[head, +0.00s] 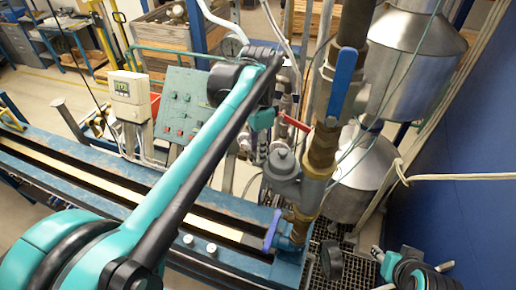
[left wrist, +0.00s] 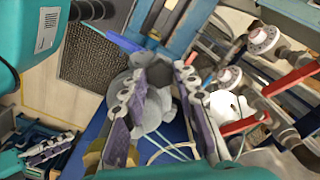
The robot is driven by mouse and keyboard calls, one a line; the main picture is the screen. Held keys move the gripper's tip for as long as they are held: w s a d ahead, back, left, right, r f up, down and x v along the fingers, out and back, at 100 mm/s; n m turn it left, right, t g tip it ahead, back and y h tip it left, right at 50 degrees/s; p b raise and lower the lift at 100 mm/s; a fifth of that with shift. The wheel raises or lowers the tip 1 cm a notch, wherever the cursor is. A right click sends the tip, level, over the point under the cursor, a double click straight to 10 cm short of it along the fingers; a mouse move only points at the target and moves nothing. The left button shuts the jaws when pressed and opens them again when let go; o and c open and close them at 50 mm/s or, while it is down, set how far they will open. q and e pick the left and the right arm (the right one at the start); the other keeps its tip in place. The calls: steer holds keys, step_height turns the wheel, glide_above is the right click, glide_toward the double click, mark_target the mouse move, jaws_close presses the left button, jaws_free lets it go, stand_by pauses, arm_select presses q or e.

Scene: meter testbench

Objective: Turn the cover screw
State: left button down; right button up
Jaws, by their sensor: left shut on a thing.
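The grey meter (head: 283,172) sits on the pipework at the centre of the head view, with a small round cap on top. In the left wrist view its grey body (left wrist: 148,118) lies behind my fingers. My left gripper (head: 258,143) comes down beside the meter, partly hidden by pipes. In the left wrist view, my left gripper (left wrist: 163,78) has its two purple-padded fingers on either side of a grey round part at the meter. I cannot tell clearly whether that part is the cover screw. My right gripper (head: 400,268) is at the lower right, apart from the meter; its fingers are unclear.
A brass pipe with a blue lever (head: 342,80) rises close to the right of the meter. A red lever (head: 296,122) is above it. A green control panel (head: 184,104) stands behind the blue bench (head: 120,178). Steel tanks (head: 405,60) are at the right.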

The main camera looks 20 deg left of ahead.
arm_select(q)
steer(key=shift+f, duration=0.1)
stand_by(0.4)
steer(key=c, duration=1.2)
jaws_free()
steer(key=shift+o, duration=0.2)
step_height(320, 180, up, 12)
